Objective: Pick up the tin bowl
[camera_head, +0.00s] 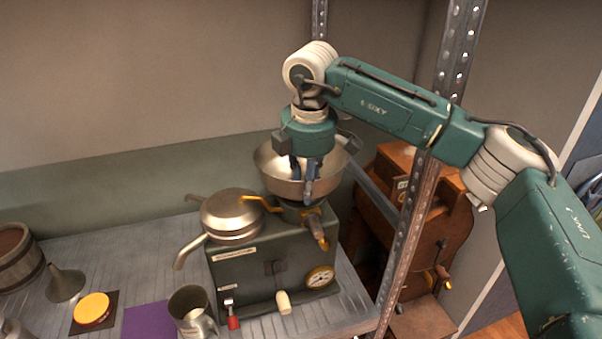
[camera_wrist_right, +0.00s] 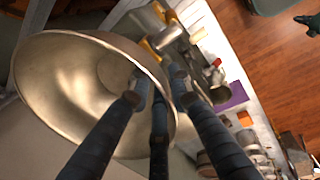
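The tin bowl (camera_head: 331,178) is a wide, shiny metal bowl at the top of the dark green machine (camera_head: 240,274). In the right wrist view the bowl (camera_wrist_right: 60,85) fills the left side with its inside showing. My right gripper (camera_head: 303,185) reaches down from above at the bowl's near rim. In the wrist view its fingers (camera_wrist_right: 158,78) straddle the rim, with part of them inside the bowl and part outside. The fingertips are close together, but whether they press on the wall is unclear. The bowl's underside contact is partly hidden. My left gripper is not in view.
A lidded metal pan (camera_head: 230,217) stands left of the bowl on the machine. A metal mug (camera_head: 190,310), funnel (camera_head: 65,284), yellow disc (camera_head: 92,309) and wooden barrel (camera_head: 18,258) stand on the shelf. A perforated metal post (camera_head: 410,215) rises close to the right.

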